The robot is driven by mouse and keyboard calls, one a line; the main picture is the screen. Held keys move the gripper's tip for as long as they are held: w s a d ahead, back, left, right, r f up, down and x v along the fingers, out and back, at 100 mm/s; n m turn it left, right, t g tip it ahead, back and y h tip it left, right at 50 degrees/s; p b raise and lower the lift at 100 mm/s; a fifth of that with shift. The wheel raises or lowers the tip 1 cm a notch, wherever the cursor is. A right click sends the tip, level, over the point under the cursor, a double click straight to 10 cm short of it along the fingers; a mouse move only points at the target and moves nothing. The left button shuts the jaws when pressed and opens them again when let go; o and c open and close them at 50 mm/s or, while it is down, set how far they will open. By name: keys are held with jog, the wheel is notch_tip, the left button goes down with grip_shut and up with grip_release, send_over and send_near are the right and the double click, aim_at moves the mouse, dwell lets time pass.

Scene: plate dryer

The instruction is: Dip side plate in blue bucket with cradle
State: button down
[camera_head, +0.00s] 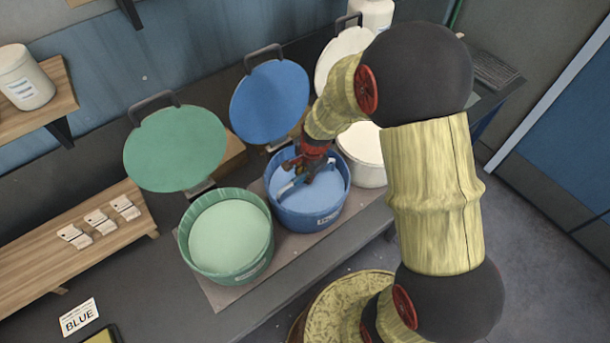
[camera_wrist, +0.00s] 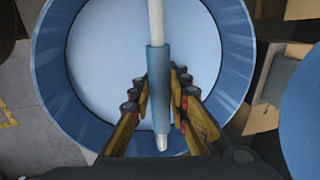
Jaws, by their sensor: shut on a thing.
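The blue bucket (camera_head: 312,219) stands open on the bench and holds pale blue liquid. It also fills most of the wrist view, rim (camera_wrist: 56,75) around the liquid. My gripper (camera_head: 308,166) reaches down into the bucket's opening. In the wrist view my gripper (camera_wrist: 158,92) is shut on the blue sleeve of the cradle's handle (camera_wrist: 158,75), with a white rod running up from it. A bit of the handle (camera_head: 289,187) shows in the head view. The side plate and the cradle's lower part are not visible; I cannot tell whether they are under the liquid.
A green bucket (camera_head: 230,279) stands open to the left with its green lid (camera_head: 175,148) tipped up behind. The blue lid (camera_head: 269,103) stands behind the blue bucket. A white bucket (camera_head: 368,177) is close on the right. A BLUE card (camera_head: 79,317) lies front left.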

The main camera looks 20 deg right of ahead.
jog(key=shift+r, duration=0.15)
notch_tip(320, 180, up, 17)
jog(key=p, duration=1.3)
jog(key=shift+r, duration=0.15)
dwell(1.8)
dwell(1.3)
dwell(0.3)
